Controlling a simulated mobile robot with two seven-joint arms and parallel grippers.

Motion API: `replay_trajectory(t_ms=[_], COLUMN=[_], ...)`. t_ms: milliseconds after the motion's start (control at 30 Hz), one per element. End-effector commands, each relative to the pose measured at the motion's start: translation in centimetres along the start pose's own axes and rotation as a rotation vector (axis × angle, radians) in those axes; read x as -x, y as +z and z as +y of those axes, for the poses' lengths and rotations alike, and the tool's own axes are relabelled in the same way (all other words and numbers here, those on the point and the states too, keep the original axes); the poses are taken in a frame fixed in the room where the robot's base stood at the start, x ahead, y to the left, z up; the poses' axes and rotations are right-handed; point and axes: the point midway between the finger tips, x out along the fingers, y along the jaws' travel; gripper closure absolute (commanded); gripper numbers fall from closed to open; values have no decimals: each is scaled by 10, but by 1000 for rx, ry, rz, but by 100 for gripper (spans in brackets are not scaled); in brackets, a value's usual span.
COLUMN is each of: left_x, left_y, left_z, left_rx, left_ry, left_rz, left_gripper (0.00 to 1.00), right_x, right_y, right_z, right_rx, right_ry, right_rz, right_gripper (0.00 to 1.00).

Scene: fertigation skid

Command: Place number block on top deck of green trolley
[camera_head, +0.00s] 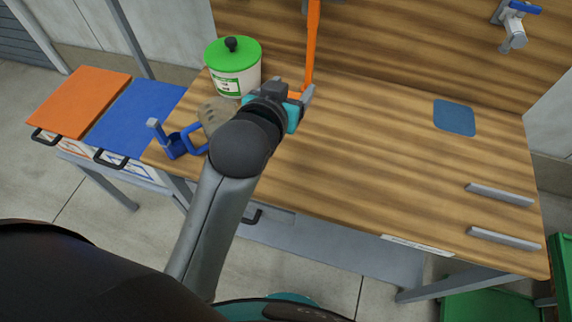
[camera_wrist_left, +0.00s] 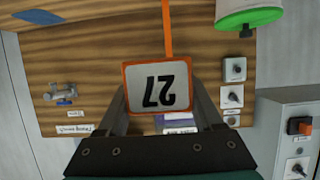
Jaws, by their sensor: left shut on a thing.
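The number block (camera_wrist_left: 158,87) shows in the left wrist view as a grey plate with an orange rim and the number 27 upside down. My left gripper (camera_head: 297,95) is shut on it, with one finger on each side. In the head view the gripper is above the back of the wooden bench, and only a little orange of the block shows. Green metalwork (camera_head: 490,305), seemingly the green trolley, is cut off at the lower right of the head view; its top deck cannot be made out clearly. My right gripper is not in view.
The wooden bench (camera_head: 370,150) has a green-lidded tub (camera_head: 233,68), a blue holder (camera_head: 173,143), a blue mat (camera_head: 454,117) and two grey bars (camera_head: 500,194). An orange upright (camera_head: 313,40) stands behind my gripper. Orange (camera_head: 80,101) and blue (camera_head: 135,113) tops are at left. The bench middle is clear.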

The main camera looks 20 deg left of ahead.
Motion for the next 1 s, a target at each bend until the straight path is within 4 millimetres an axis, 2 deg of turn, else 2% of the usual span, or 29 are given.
replay_trajectory(t_ms=[133, 467, 567, 1000], left_x=[3, 3, -1, -44], left_y=[6, 8, 17, 123], left_z=[4, 5, 5, 5], left_rx=[0, 0, -1, -2], left_ry=[8, 9, 8, 9], left_rz=[1, 2, -1, -3], left_gripper=[86, 86, 86, 86], right_x=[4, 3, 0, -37], right_y=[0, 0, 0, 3], right_z=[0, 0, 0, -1], right_rx=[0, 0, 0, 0], right_ry=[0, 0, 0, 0], right_rz=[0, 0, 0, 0], right_gripper=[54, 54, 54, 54])
